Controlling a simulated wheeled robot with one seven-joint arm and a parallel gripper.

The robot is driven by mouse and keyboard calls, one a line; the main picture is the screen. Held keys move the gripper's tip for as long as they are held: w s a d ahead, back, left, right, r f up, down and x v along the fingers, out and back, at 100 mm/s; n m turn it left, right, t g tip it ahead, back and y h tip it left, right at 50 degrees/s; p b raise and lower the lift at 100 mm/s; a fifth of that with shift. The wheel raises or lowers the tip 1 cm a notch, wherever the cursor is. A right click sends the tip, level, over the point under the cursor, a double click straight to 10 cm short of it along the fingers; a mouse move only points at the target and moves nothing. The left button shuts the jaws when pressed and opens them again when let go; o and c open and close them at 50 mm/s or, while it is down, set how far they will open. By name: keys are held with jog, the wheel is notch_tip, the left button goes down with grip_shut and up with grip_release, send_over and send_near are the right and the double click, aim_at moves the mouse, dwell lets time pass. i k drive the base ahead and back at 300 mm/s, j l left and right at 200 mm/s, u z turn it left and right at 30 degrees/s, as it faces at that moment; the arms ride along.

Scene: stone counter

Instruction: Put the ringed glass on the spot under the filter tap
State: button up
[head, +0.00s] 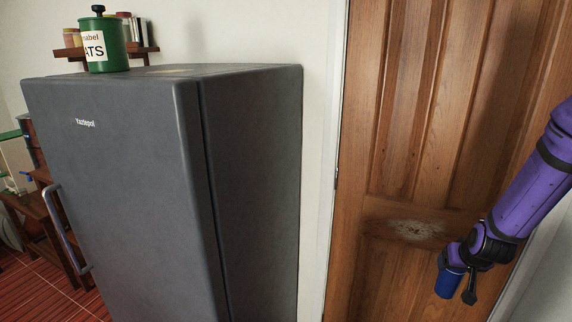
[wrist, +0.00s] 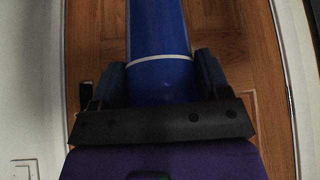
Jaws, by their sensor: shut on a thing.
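The ringed glass is blue with a thin white ring around it, and it fills the middle of the wrist view (wrist: 158,30). My gripper (wrist: 161,78) is shut on it, with one dark finger on each side. In the head view the blue glass (head: 448,284) hangs in my gripper (head: 458,278) at the lower right, in front of the wooden door. I cannot make out the filter tap or the spot under it for certain. A small blue item (head: 26,175) at the far left is too small to tell.
A tall grey fridge (head: 120,190) takes up the left and middle, with a green canister (head: 111,58) on top. A closed wooden door (head: 400,150) stands to its right. Wooden furniture (head: 45,222) stands beyond the fridge at the far left, above a red floor (head: 40,290).

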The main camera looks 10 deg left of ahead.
aim_at(41, 210)
jog(key=k+j+u, duration=0.1)
jog(key=u, duration=0.35)
jog(key=k+j+u, duration=0.15)
jog(key=u, duration=0.25)
jog(key=k+j+u, duration=0.2)
jog(key=u, duration=0.25)
jog(key=i+j+u, duration=0.3)
jog(key=i+j, duration=0.55)
jog(key=i, duration=0.2)
jog(key=i+j, duration=0.4)
jog(key=i+j+u, duration=0.1)
jog(key=i+j, duration=0.25)
jog(key=i, duration=0.3)
jog(key=i+j, duration=0.3)
jog(key=i, duration=0.25)
jog(key=i+j+u, duration=0.1)
jog(key=i+j, duration=0.2)
jog(key=i, duration=0.25)
jog(key=i+j, duration=0.3)
jog(key=i, duration=0.25)
jog(key=i+j, duration=0.3)
jog(key=i, duration=0.25)
jog(key=i+j+u, duration=0.1)
jog(key=i+j, duration=0.15)
jog(key=i, duration=0.3)
